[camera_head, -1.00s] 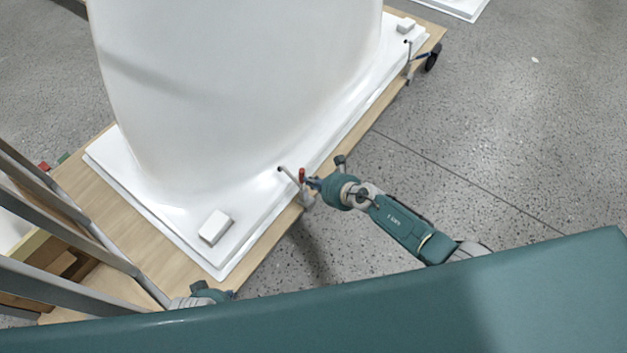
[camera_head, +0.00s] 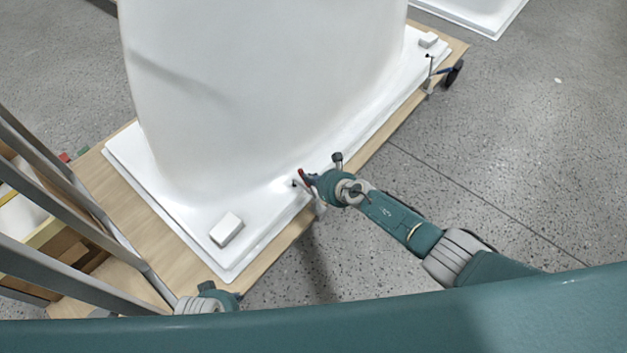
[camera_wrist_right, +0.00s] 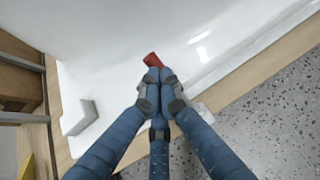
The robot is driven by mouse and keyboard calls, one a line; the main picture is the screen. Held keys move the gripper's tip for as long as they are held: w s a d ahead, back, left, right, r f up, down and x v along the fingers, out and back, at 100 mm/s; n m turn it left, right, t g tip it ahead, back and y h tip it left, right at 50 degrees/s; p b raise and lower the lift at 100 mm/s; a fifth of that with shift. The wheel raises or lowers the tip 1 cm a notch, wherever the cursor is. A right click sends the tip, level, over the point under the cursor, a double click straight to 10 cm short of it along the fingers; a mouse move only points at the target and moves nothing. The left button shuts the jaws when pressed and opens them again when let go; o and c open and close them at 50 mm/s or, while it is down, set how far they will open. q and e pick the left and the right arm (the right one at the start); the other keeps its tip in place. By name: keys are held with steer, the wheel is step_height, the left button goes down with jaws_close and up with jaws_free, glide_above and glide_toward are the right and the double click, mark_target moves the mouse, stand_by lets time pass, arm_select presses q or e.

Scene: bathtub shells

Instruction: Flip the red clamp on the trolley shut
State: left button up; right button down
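The red clamp (camera_head: 302,175) is at the near long edge of the trolley (camera_head: 262,262), by the rim of the white tub shell (camera_head: 250,262). Its red handle leans up and to the left in the head view. My right gripper (camera_head: 311,180) is right at the handle. In the right wrist view its blue fingers (camera_wrist_right: 157,76) are drawn together, and the red handle (camera_wrist_right: 152,60) shows just past their tips, seemingly touching them. The clamp's lower part is mostly hidden by the fingers.
A second clamp (camera_head: 430,72) with a dark handle stands at the trolley's far right end. White blocks (camera_head: 227,229) sit on the shell's rim. Grey rails (camera_head: 75,205) stand at the left. The grey floor (camera_head: 510,150) right of the trolley is clear.

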steer(key=shift+w+a, duration=0.1)
stand_by(0.4)
stand_by(0.3)
steer(key=s+d, duration=0.7)
steer(key=s, duration=0.3)
steer(key=shift+s+d+r, duration=0.2)
steer(key=shift+s+r, duration=0.1)
steer(key=shift+r, duration=0.05)
